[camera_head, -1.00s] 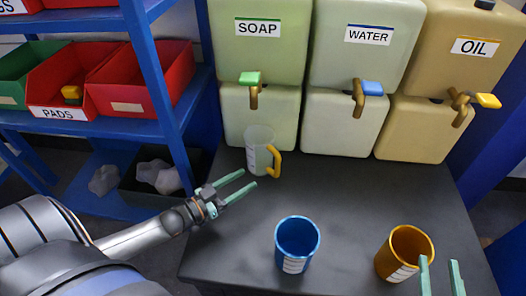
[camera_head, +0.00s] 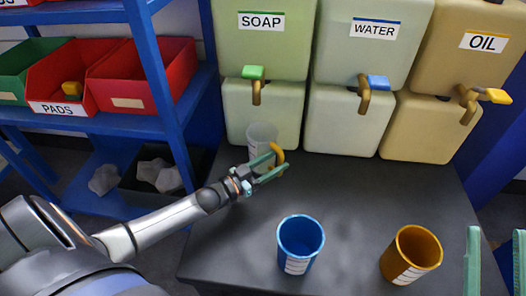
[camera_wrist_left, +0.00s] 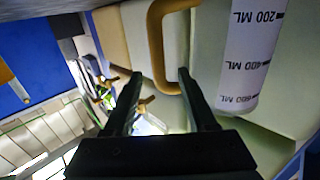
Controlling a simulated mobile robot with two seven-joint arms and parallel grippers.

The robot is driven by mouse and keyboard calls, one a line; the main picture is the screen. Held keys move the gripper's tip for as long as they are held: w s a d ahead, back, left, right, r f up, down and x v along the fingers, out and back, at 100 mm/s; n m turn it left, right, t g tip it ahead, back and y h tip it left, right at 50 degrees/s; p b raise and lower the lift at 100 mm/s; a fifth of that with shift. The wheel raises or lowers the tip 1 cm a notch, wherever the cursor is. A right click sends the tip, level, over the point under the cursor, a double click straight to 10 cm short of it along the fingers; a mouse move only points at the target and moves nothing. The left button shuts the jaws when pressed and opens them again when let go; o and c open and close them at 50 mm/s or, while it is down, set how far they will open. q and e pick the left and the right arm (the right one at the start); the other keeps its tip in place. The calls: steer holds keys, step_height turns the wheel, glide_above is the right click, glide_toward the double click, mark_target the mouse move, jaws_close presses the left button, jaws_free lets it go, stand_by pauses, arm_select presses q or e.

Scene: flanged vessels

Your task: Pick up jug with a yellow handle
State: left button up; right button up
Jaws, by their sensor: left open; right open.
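The jug (camera_head: 261,134) is clear with a yellow handle (camera_head: 279,153). It stands upright on the dark table below the SOAP tank. In the left wrist view its white scale with ML marks (camera_wrist_left: 252,50) and the handle (camera_wrist_left: 157,45) show close up. My left gripper (camera_head: 277,162) is open at the handle, with its fingers on either side of it in the head view. In the left wrist view the handle lies at and just past the fingertips (camera_wrist_left: 160,75). I cannot tell whether they touch. My right gripper (camera_head: 496,236) is open and empty at the right edge.
A blue cup (camera_head: 300,243) and an orange-brown cup (camera_head: 411,254) stand at the table's front. SOAP (camera_head: 262,50), WATER (camera_head: 372,55) and OIL (camera_head: 470,65) tanks with taps line the back. A blue shelf (camera_head: 150,60) with bins stands left. The table's middle is clear.

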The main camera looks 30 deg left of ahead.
arm_select(q)
steer(key=x, duration=0.2)
steer(key=shift+w+d+b, duration=0.2)
steer(key=shift+w+b, duration=0.1)
steer(key=shift+w, duration=0.05)
arm_select(e)
steer(key=s+r+n+y, duration=0.1)
steer(key=s+r+y, duration=0.1)
steer(key=r+n+y, duration=0.1)
steer(key=r, duration=0.1)
steer(key=shift+s+a+n, duration=0.25)
steer(key=shift+s+n, duration=0.05)
steer(key=shift+s, duration=0.1)
arm_select(q)
jaws_close()
arm_select(e)
steer(key=shift+f, duration=0.1)
arm_select(q)
steer(key=shift+r, duration=0.1)
